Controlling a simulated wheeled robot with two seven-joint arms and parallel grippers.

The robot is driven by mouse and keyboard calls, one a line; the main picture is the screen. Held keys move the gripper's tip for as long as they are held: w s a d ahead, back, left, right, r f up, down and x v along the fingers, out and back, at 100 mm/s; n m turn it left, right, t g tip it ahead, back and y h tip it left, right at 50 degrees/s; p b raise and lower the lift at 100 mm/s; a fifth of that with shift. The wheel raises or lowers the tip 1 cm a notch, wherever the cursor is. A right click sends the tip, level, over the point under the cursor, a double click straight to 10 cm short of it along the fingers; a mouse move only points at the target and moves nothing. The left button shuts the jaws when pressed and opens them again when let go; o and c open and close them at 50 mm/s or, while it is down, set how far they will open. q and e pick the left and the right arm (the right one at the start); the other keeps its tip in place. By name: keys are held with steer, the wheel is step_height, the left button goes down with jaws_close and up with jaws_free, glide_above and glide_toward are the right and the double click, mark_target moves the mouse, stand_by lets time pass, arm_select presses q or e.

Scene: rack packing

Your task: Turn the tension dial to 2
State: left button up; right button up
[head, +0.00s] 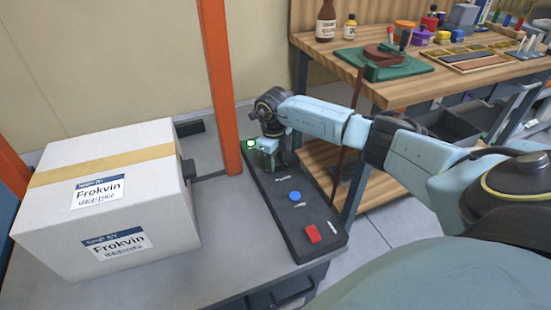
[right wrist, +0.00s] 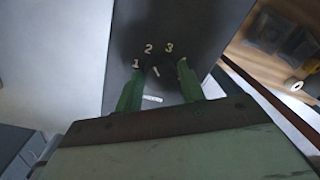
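The tension dial (right wrist: 156,72) is a dark knob with a short white pointer line, in the right wrist view. The numbers 1, 2 and 3 are printed in an arc beyond it. The pointer slants, its upper end leaning left; which number it marks is hard to tell. My right gripper (right wrist: 161,68) has its two green fingers apart, one on each side of the dial; I see no clear contact. In the head view my right gripper (head: 275,160) is over the far part of the dark control panel (head: 270,211) and hides the dial. My left gripper is not in view.
The panel also bears a lit green lamp (head: 250,143), a blue button (head: 295,196) and a red control (head: 313,234). A large carton (head: 110,195) stands left of it. An orange post (head: 219,80) rises behind. A wooden workbench (head: 340,60) with bottles and tools is at right.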

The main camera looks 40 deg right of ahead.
steer(key=o, duration=0.4)
steer(key=shift+r, duration=0.25)
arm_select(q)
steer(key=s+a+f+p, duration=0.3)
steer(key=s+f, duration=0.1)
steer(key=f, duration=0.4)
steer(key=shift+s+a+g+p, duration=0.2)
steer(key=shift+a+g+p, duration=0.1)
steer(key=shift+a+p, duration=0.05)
arm_select(e)
steer(key=shift+s+a+r, duration=0.1)
steer(key=shift+a+r, duration=0.1)
steer(key=shift+r, duration=3.05)
steer(key=shift+a+r, duration=0.2)
steer(key=shift+r, duration=3.05)
